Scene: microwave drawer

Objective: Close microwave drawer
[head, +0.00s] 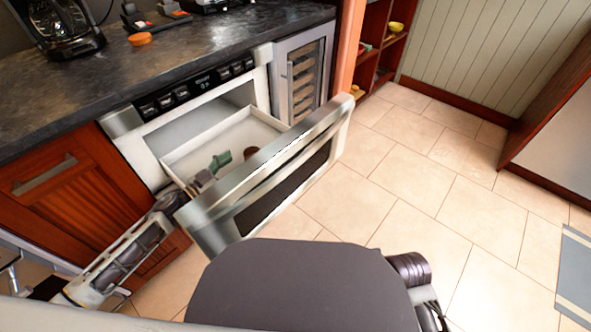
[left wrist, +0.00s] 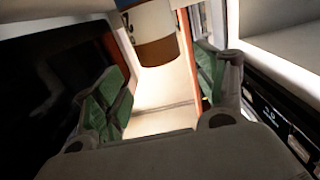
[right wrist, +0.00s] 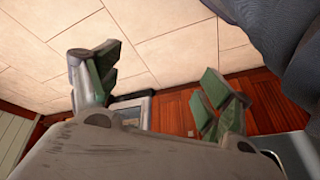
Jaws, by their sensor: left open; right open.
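The microwave drawer (head: 225,135) is pulled out from under the counter, its silver front panel (head: 215,215) with a dark window standing away from the cabinet. My left gripper (head: 212,168) is at the drawer's left end, behind the front panel, with its green-padded fingers over the white interior. In the left wrist view its fingers (left wrist: 160,85) are apart, with nothing between them. A brown item (head: 250,153) lies inside the drawer; a brown and white curved thing (left wrist: 155,35) shows beyond the fingers. My right gripper (right wrist: 160,80) is open and empty above the tiled floor, outside the head view.
The dark countertop (head: 150,75) above carries a coffee maker (head: 62,25) and an orange round item (head: 140,39). A wooden cabinet (head: 85,185) stands left of the drawer, a wine cooler (head: 303,75) right.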

